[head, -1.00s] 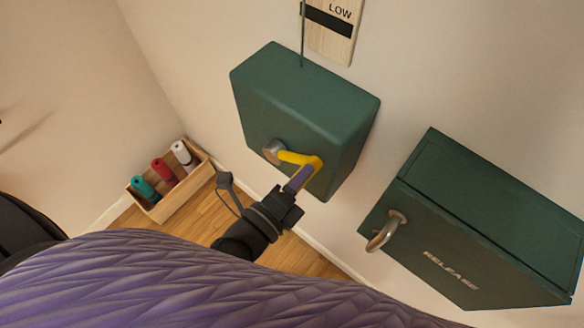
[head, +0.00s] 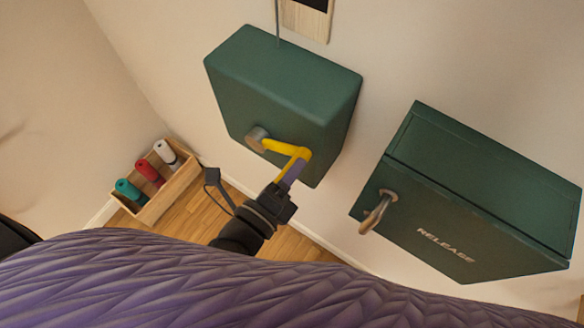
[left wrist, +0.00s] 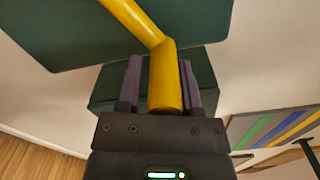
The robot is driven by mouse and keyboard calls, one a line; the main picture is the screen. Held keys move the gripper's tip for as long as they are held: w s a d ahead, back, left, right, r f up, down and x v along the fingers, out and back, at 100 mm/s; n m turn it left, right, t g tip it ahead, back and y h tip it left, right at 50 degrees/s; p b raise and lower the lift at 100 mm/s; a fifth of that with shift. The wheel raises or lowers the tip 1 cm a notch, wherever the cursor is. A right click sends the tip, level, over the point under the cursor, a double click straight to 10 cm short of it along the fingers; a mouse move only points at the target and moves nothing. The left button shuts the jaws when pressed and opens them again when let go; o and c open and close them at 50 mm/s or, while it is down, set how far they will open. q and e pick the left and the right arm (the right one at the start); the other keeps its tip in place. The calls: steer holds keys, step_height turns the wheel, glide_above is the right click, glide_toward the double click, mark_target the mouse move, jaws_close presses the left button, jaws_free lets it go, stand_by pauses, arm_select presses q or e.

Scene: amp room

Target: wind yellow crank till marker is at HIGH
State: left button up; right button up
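The yellow crank (head: 284,148) sticks out from a grey hub (head: 256,138) on the front of the green box (head: 285,85). Its arm points right and slightly down in the head view. My left gripper (head: 290,173) has its purple-padded fingers on either side of the crank's handle. In the left wrist view the handle (left wrist: 163,75) stands between the two fingers (left wrist: 161,85), closely flanked by them. Only the lower end of the pale wooden board (head: 306,22) shows, with a black patch at the top edge; no label is readable there now. My right gripper is out of view.
A second green box (head: 470,190) marked RELEASE, with a metal handle (head: 377,211), is on the wall at right. A wooden crate (head: 160,200) with teal, red and white rolls stands on the floor at left. A thin rod (head: 277,25) rises from the crank box.

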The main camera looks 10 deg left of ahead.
arm_select(q)
steer(key=o, duration=0.3)
steer(key=shift+o, duration=0.2)
steer(key=b+v, duration=0.2)
steer(key=v, duration=0.8)
steer(key=shift+w, duration=0.1)
